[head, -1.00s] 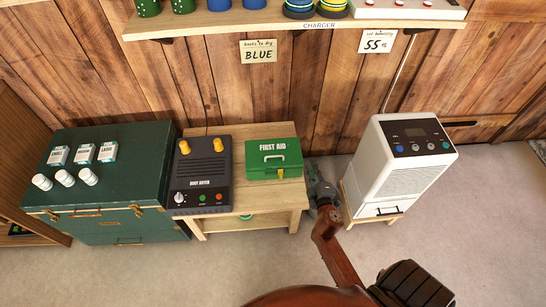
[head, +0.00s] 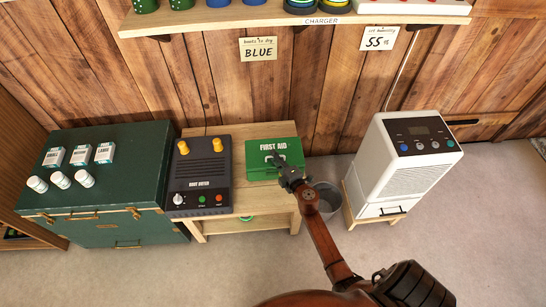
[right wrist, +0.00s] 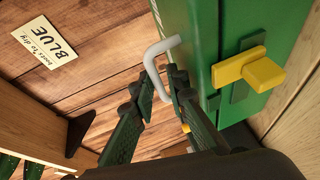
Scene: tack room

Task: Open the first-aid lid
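The green first-aid box (head: 262,172) stands shut on the right of the wooden bench, with its lid down. A pale handle shows on its front; in the right wrist view the handle (right wrist: 152,62) is a bent grey bar, and a yellow latch (right wrist: 250,70) sits on the box's green face. My right gripper (head: 278,164) is at the front of the box and hides part of the handle and latch. In the right wrist view its fingers (right wrist: 159,80) are apart, with the handle's bar between the tips; I cannot tell if they touch it. My left gripper is not in view.
The boot dryer (head: 202,170) stands left of the box on the bench (head: 222,226). A green chest (head: 135,150) with bottles and cartons is farther left. A grey bin (head: 327,200) and a white dehumidifier (head: 405,170) stand to the right. A shelf (head: 220,20) runs above.

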